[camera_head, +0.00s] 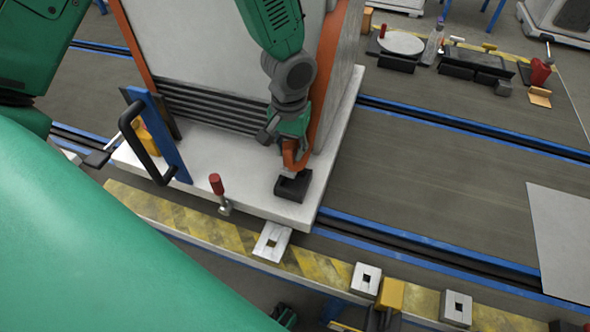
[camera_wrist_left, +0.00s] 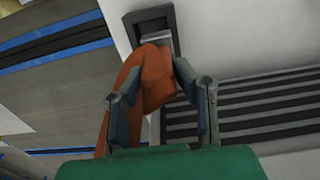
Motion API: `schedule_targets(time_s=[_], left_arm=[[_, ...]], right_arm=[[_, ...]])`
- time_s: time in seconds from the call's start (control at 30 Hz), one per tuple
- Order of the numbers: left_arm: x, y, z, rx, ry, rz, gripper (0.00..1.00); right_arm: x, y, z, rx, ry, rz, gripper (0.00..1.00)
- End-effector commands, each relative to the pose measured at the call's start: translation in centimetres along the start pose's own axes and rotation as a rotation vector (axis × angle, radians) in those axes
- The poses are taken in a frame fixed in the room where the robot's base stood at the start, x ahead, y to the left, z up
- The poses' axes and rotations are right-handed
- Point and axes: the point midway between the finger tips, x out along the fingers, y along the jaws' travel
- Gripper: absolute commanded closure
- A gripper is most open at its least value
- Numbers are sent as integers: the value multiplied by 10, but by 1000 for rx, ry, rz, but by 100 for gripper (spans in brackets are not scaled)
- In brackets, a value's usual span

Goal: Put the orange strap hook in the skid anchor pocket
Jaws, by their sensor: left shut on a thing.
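The orange strap hook (camera_head: 292,157) is a curved orange piece with a grey tip. My left gripper (camera_head: 291,138) is shut on it, and its fingers (camera_wrist_left: 152,85) press the hook (camera_wrist_left: 155,75) from both sides in the left wrist view. The skid anchor pocket (camera_head: 293,186) is a black square frame on the pale skid's front corner. It also shows in the left wrist view (camera_wrist_left: 171,30). The hook's tip is at the pocket's mouth. How deep it sits cannot be told. An orange strap runs up the cabinet's edge. My right gripper is not recognisable in view.
A red-topped pin (camera_head: 217,190) stands left of the pocket. A blue bracket with a black handle (camera_head: 145,145) is further left. A yellow-striped ledge (camera_head: 325,266) runs along the front with pale square plates. Tools and blocks (camera_head: 470,62) lie at the back right.

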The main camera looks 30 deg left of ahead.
Motion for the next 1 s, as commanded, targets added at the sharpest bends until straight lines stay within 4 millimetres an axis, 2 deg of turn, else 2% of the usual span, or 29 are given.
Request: schedule_targets(time_s=[0.03, 0.27, 0.5, 0.8, 0.83, 0.87, 0.9, 1.0], left_arm=[[11, 2, 0, 2, 0, -3, 100], [28, 4, 1, 1, 2, -4, 100], [60, 2, 1, 1, 1, -3, 100], [61, 3, 1, 0, 3, -3, 100], [61, 3, 1, 1, 3, -3, 69], [61, 3, 0, 0, 3, -2, 58], [61, 3, 0, 0, 3, -3, 55], [61, 4, 1, 1, 3, -4, 55]], right_arm=[[4, 0, 0, 0, 0, 0, 60], [7, 0, 0, 1, 0, 1, 60], [14, 0, 1, 1, 0, 1, 60], [14, 0, 1, 1, 0, 1, 60], [14, 0, 1, 1, 0, 1, 60], [14, 0, 1, 1, 0, 1, 60], [14, 0, 1, 1, 0, 1, 60], [14, 0, 1, 1, 0, 1, 60]])
